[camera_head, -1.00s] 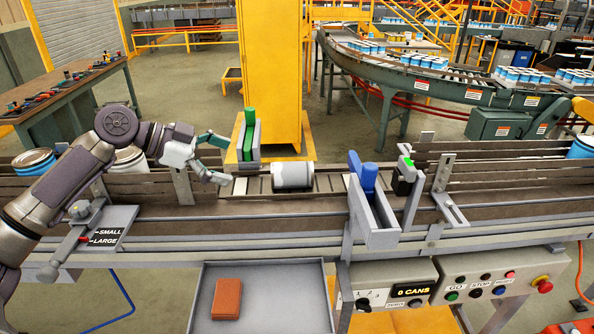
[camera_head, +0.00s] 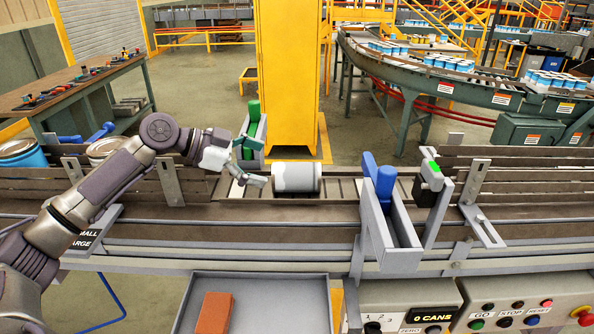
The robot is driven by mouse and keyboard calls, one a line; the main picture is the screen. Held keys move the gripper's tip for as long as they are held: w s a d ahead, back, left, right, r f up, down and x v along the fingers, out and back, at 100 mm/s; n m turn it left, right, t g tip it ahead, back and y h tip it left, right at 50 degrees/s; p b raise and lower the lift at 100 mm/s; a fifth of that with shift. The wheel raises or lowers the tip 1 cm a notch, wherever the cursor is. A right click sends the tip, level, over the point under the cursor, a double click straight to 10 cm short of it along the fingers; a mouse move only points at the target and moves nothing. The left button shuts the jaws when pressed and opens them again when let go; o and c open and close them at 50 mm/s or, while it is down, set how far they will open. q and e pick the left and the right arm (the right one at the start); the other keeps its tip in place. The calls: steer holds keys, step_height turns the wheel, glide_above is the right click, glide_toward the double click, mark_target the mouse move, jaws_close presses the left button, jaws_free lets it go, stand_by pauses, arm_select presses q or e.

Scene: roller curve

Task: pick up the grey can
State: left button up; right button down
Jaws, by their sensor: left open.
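The grey can (camera_head: 298,178) lies on its side on the rollers of the conveyor, with a paler band at its left end. My left gripper (camera_head: 259,166) is open just left of the can, its fingers pointing right toward the can's left end. One finger is higher, in front of the green and grey block, and the other is low near the conveyor. I cannot tell whether a finger touches the can. Nothing is between the fingers. My right gripper is not in view.
A green and grey block (camera_head: 254,133) stands behind the gripper. A blue stop in a grey bracket (camera_head: 388,210) stands right of the can. Blue-and-white cans (camera_head: 22,160) are at the left. A tray (camera_head: 262,292) with a red-brown block (camera_head: 214,313) is below the conveyor.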

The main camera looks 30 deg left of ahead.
mark_target(297, 172)
arm_select(q)
steer(key=p+x, duration=0.1)
steer(key=x, duration=0.3)
steer(key=shift+w+d, duration=0.15)
steer(key=shift+w, duration=0.05)
steer(key=shift+w+d+f, duration=0.2)
steer(key=p+x, duration=0.1)
steer(key=x, duration=0.3)
steer(key=shift+w+d+f+p, duration=0.1)
steer(key=shift+w+f+p, duration=0.1)
steer(key=shift+p, duration=0.15)
steer(key=shift+s, duration=0.15)
steer(key=c, duration=1.2)
steer(key=shift+r, duration=0.1)
